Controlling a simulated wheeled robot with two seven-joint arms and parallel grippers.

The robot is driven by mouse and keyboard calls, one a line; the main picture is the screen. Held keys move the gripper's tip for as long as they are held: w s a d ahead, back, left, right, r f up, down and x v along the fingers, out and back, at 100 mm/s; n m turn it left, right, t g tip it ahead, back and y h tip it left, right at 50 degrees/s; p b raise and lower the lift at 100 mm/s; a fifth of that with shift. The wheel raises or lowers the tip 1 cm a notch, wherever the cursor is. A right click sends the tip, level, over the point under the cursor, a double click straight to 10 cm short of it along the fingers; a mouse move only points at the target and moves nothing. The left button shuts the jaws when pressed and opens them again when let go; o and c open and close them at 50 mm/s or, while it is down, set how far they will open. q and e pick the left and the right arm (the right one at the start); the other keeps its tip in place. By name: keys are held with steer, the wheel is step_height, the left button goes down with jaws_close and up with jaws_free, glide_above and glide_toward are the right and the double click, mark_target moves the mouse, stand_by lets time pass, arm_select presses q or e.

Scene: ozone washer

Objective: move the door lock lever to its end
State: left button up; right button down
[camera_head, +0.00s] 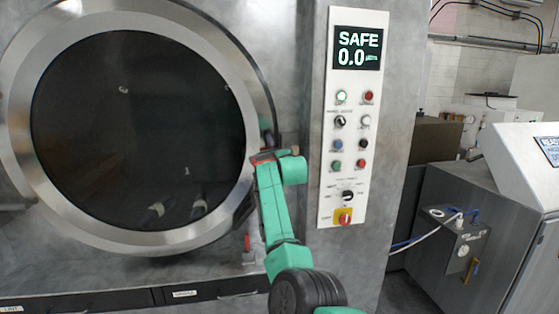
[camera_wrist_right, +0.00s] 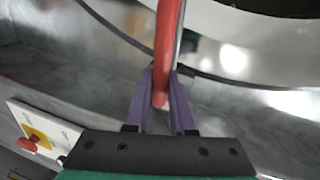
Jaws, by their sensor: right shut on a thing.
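The door lock lever (camera_wrist_right: 169,40) is a red bar running down from the top of the right wrist view. My right gripper (camera_wrist_right: 160,95) has its two purple fingers closed around the lower part of the lever, one on each side. In the head view my teal right arm rises beside the round door's right edge and mostly hides the gripper and the lever. The round door (camera_head: 135,130) has a dark window in a wide metal ring and looks closed. My left gripper is not in view.
A control panel (camera_head: 330,200) stands right of my arm, with a screen (camera_head: 358,48) reading SAFE 0.0, several buttons and a red knob on yellow (camera_head: 343,216). A small red and white part (camera_head: 248,250) sits below the door's right edge. A grey machine (camera_head: 470,220) stands far right.

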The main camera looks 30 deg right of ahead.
steer(key=shift+r, duration=0.2)
steer(key=c, duration=0.8)
jaws_free()
steer(key=shift+f, duration=0.1)
steer(key=shift+o, duration=0.2)
steer(key=shift+s+a+b, duration=0.15)
steer(key=shift+s+b, duration=0.2)
steer(key=shift+b, duration=0.05)
steer(key=b+v, duration=0.6)
steer(key=v, duration=0.8)
steer(key=shift+w, duration=0.15)
